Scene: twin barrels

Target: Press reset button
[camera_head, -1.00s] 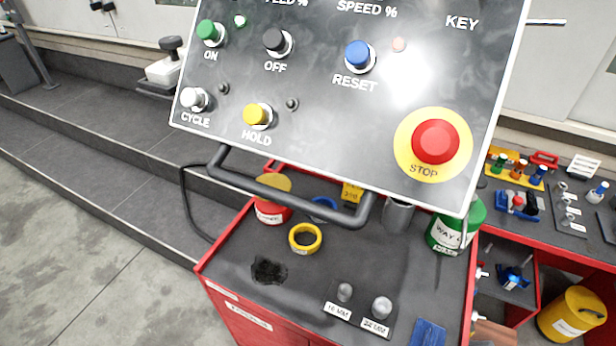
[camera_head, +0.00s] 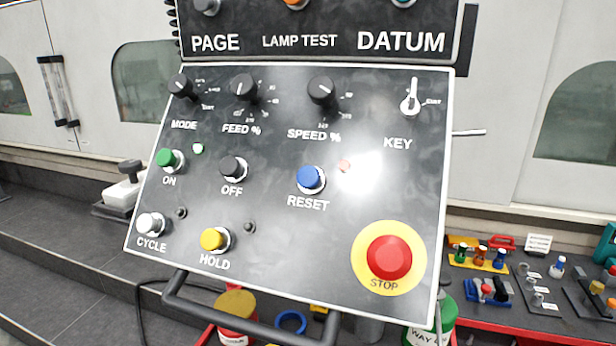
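The blue reset button (camera_head: 310,178) sits in a pale collar on the dark, tilted control panel (camera_head: 270,225), right of the panel's middle, with the word RESET below it. A small pale pink lamp (camera_head: 344,166) is just right of it, beside a bright glare patch. Nothing covers the button. Neither of my grippers shows in this view.
Near the reset button are the black OFF button (camera_head: 233,168), the yellow HOLD button (camera_head: 214,239) and the large red STOP button (camera_head: 389,257). A dark handle bar (camera_head: 250,328) runs below the panel. A red tool bench (camera_head: 520,325) stands at the right.

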